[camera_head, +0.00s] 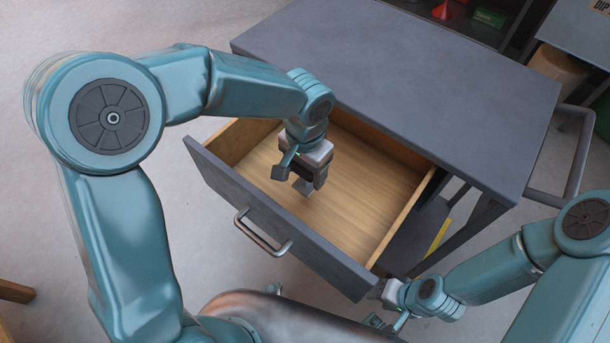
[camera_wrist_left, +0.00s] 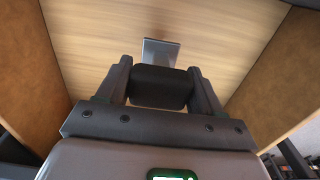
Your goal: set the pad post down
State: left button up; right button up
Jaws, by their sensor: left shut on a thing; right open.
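My left gripper (camera_head: 294,180) hangs inside the open drawer, over its wooden floor, pointing down. It is shut on the pad post, whose dark block (camera_wrist_left: 160,87) sits between the two fingers in the left wrist view. A small grey plate (camera_wrist_left: 161,50) shows just beyond the block; I cannot tell whether it belongs to the post. In the head view the fingers mostly hide the post, and I cannot tell whether it touches the drawer floor. My right gripper (camera_head: 380,316) is open, low beside the drawer's front right corner.
The drawer (camera_head: 365,200) is pulled out of a grey cart (camera_head: 400,85) and looks otherwise empty. Its grey front has a metal handle (camera_head: 262,233). The bare cart top lies behind my left gripper. A side rail (camera_head: 575,165) stands at the right.

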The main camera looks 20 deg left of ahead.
pick_arm(q)
notch_tip(320, 180, down, 3)
jog(key=shift+r, duration=0.1)
jog(key=o, duration=1.1)
jog(key=shift+o, duration=0.2)
jog(key=shift+r, duration=0.2)
notch_tip(320, 180, up, 12)
jog(key=shift+f+p, duration=0.1)
jog(key=shift+p, duration=0.9)
